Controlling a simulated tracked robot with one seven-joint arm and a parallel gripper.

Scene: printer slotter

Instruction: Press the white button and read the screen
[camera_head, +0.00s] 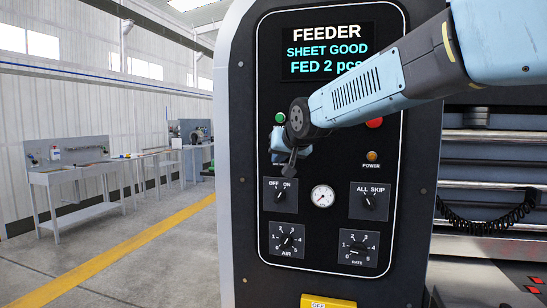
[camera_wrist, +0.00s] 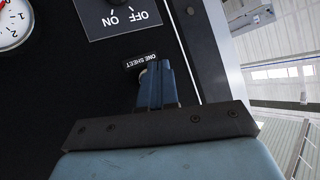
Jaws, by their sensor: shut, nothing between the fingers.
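The screen (camera_head: 326,52) at the top of the black panel reads "FEEDER", "SHEET GOOD", "FED 2 pcs"; my arm slightly covers its lower right corner. My gripper (camera_head: 279,140) is at the panel's left side, just below a green button (camera_head: 280,118). In the wrist view my gripper (camera_wrist: 156,68) is shut, its fingertips at the panel beside the upside-down "ONE SHEET" label (camera_wrist: 140,60). A small pale edge (camera_wrist: 143,72) shows at the fingertips, perhaps the white button, mostly hidden by them. I cannot tell whether it is pressed in.
Below are the OFF/ON switch (camera_head: 281,195), a gauge (camera_head: 322,197), the ALL/SKIP switch (camera_head: 369,201), and the AIR (camera_head: 287,240) and RATE (camera_head: 358,248) dials. Open floor lies left.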

